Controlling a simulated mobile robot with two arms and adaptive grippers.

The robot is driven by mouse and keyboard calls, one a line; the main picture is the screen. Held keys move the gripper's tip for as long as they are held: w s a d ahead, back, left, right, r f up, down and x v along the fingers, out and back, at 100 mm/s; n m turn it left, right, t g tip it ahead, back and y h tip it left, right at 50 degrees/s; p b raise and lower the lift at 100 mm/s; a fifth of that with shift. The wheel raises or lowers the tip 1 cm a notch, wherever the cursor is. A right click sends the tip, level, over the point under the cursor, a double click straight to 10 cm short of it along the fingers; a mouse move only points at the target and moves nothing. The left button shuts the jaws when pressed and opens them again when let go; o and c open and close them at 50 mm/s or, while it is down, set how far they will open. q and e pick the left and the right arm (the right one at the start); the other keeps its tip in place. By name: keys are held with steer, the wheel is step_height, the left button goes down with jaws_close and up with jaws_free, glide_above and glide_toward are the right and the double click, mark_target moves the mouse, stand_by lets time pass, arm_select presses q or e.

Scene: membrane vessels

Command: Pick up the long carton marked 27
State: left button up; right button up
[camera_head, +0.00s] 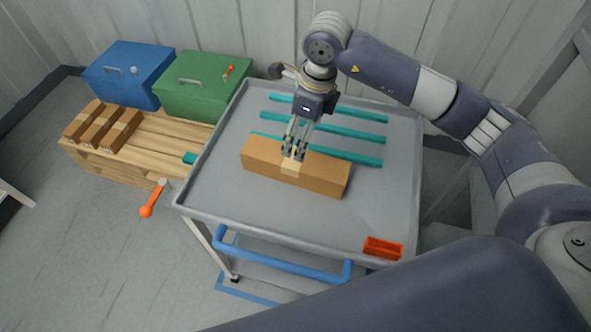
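A long brown carton (320,177) with a paler tape band around its middle lies on the grey cart top (380,210). No number can be read on it. My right gripper (293,153) comes down from above, with its fingertips at the tape band near the carton's back top edge. Whether the fingers grip, touch or only hover over the carton cannot be told. The carton appears to rest on the cart. My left gripper is out of view.
Teal strips (322,128) lie on the cart behind the carton. A small orange tray (382,248) sits at the front right corner. A blue handle (280,258) runs along the front. Left are a wooden pallet (165,140) with smaller cartons (103,128), a blue box (128,72) and a green box (203,85).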

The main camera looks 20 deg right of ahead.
mark_target(295, 164)
step_height(295, 164, down, 2)
steer(key=shift+w+d+f+b, duration=0.1)
steer(key=shift+b, duration=0.4)
steer(key=f, duration=0.3)
steer(key=f+p, duration=0.1)
steer(key=f, duration=0.1)
steer(key=shift+w+a, duration=0.2)
steer(key=shift+a, duration=0.15)
steer(key=f, duration=0.1)
steer(key=f+p, duration=0.1)
steer(key=f, duration=0.1)
steer(key=a+f, duration=0.1)
steer(key=shift+w+f+p, duration=0.15)
steer(key=shift+f+p, duration=0.15)
steer(key=shift+f, duration=0.1)
steer(key=shift+w+f, duration=0.1)
steer(key=shift+f, duration=0.2)
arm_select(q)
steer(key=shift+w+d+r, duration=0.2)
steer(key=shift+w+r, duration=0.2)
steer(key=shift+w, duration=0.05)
arm_select(e)
steer(key=shift+r, duration=0.1)
steer(key=c, duration=1.4)
